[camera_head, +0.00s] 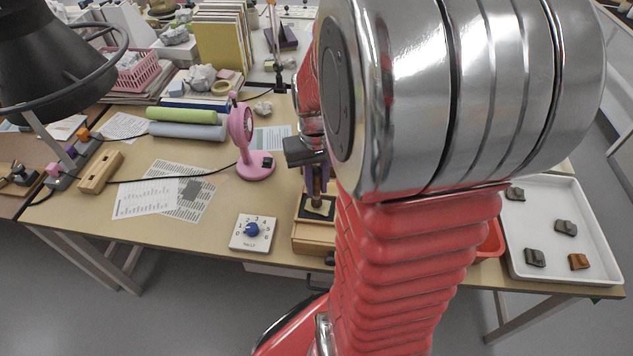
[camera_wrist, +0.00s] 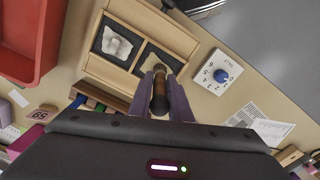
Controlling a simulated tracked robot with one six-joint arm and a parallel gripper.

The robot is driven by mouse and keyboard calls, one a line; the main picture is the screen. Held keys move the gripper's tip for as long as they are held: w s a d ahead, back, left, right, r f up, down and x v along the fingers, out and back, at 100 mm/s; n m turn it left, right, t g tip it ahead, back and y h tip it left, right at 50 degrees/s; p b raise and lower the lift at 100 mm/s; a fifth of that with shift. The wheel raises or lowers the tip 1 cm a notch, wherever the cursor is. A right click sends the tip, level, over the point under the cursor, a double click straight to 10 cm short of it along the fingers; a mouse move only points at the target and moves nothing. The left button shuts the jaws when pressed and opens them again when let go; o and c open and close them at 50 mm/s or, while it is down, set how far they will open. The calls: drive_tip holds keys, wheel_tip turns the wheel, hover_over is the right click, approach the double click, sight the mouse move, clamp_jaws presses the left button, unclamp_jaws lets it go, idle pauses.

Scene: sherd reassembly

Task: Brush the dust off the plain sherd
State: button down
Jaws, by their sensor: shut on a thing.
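My gripper (camera_head: 316,172) points down over a wooden two-part tray and is shut on a wooden-handled brush (camera_wrist: 160,92). In the wrist view, purple fingers clasp the brush. The tray's rim (camera_wrist: 112,78) shows around two dark pads. A pale, whitish sherd (camera_wrist: 117,42) lies on the left pad, apart from the brush. The brush is over the right pad, where a brownish piece (camera_wrist: 158,58) partly shows behind it. I cannot tell whether the brush touches it. In the head view, my arm hides part of the tray (camera_head: 312,232).
A white dial box with a blue knob (camera_head: 252,230) and a pink fan (camera_head: 248,150) stand left of the wooden tray. A red bin (camera_wrist: 38,40) is beside it. A white tray (camera_head: 545,195) at right holds several sherds. Printed sheets (camera_head: 150,195) lie left.

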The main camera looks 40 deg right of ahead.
drive_tip(key=shift+w+d+f, duration=0.1)
drive_tip(key=shift+w+d, duration=0.45)
drive_tip(key=shift+d, duration=0.15)
drive_tip(key=shift+s+a, duration=0.1)
drive_tip(key=shift+s+a, duration=0.45)
drive_tip(key=shift+a, duration=0.15)
drive_tip(key=shift+w+d, duration=0.5)
drive_tip(key=shift+d, duration=0.2)
